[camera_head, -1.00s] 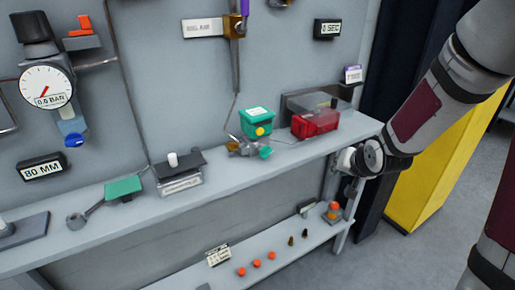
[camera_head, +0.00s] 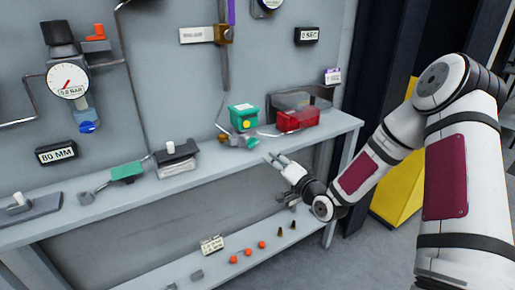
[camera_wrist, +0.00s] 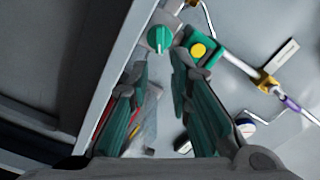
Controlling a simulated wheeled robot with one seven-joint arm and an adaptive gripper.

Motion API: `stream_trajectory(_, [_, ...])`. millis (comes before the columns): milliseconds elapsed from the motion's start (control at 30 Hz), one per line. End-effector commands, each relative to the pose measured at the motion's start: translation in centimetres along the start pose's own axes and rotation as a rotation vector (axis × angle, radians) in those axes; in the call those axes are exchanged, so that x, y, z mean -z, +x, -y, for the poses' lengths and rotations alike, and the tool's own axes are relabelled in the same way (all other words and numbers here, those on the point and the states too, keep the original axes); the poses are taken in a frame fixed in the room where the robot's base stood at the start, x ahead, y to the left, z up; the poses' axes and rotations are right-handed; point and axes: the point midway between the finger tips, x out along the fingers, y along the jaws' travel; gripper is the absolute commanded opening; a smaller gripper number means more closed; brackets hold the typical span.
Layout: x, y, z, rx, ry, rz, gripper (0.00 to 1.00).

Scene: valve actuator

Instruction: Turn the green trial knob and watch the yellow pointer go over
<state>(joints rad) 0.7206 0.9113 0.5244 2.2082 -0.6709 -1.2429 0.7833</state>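The green trial knob (camera_head: 252,142) sits low on the valve at the back of the shelf, just below the green box (camera_head: 243,112). In the wrist view the round knob (camera_wrist: 160,40), marked with a pale line, lies beyond and roughly between my fingertips. The box has a round yellow spot (camera_head: 247,124), also seen in the wrist view (camera_wrist: 199,50); I cannot make out a pointer direction on it. My gripper (camera_head: 276,157) is open and empty, in front of the shelf and to the lower right of the knob, apart from it.
A red box (camera_head: 297,120) stands right of the green one, in front of a translucent bin. A green-handled lever (camera_head: 127,171) lies farther left on the shelf (camera_head: 225,168). A lower shelf holds orange caps (camera_head: 248,252). A pipe runs up the wall behind the valve.

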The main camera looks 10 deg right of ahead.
Motion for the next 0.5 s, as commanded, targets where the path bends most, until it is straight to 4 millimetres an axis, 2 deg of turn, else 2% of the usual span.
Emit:
stream_trajectory(33, [-0.1,1.2,0.1,0.004,-0.001,0.001,0.19])
stream_trajectory(300, [-0.1,6.3,-0.1,0.0,-0.002,0.0,0.19])
stream_trajectory(500, [0.0,9.0,-0.1,0.0,-0.001,0.0,0.19])
